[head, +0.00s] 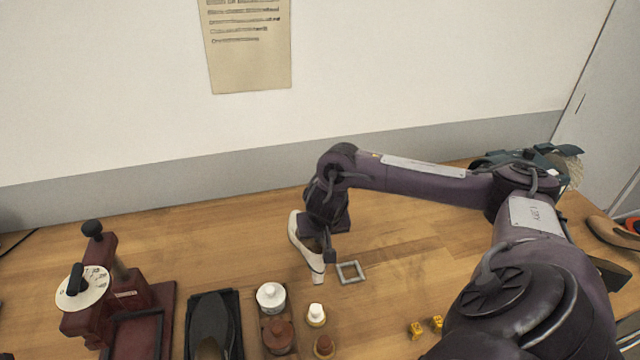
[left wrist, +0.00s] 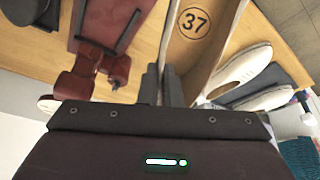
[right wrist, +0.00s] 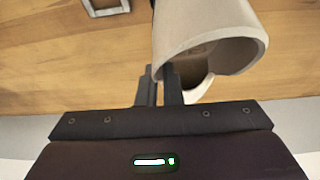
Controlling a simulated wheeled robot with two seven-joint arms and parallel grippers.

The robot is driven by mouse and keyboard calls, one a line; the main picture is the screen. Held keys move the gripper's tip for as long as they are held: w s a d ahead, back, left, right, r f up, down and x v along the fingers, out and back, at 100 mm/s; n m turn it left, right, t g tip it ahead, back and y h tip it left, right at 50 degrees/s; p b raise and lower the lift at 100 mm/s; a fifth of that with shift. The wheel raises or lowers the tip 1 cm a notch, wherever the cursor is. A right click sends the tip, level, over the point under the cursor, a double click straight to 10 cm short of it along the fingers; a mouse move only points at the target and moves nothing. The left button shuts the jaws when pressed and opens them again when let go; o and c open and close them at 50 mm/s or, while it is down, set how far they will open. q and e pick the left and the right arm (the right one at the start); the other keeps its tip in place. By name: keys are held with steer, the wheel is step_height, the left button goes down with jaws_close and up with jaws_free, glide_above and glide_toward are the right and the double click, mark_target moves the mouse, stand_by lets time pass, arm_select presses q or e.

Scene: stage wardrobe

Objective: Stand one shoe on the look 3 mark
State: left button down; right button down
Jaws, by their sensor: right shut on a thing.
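My right gripper (head: 328,240) is shut on a cream shoe (head: 303,243) above or at the tabletop; I cannot tell whether it touches. In the right wrist view the shoe (right wrist: 205,35) has its open end toward the camera, with its edge at the fingers (right wrist: 160,88). A small grey square frame (head: 350,272) lies just right of the shoe. No look 3 label is readable. My left gripper (left wrist: 162,85) shows only in the left wrist view, fingers close together, beside a tan piece marked 37 (left wrist: 195,25). Light shoes (left wrist: 240,70) lie to its right.
A dark red press (head: 125,295) stands at the left, beside a black tray (head: 232,300). A white-lidded jar (head: 270,297) and small bottles (head: 316,315) stand at front centre. Yellow blocks (head: 417,330) lie near my right arm.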

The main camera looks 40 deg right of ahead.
steer(key=shift+s+f, duration=0.2)
step_height(320, 180, down, 4)
steer(key=shift+w+f, duration=0.15)
steer(key=shift+f, duration=0.05)
steer(key=shift+r, duration=0.1)
steer(key=shift+s+f, duration=0.2)
steer(key=c, duration=1.6)
jaws_free()
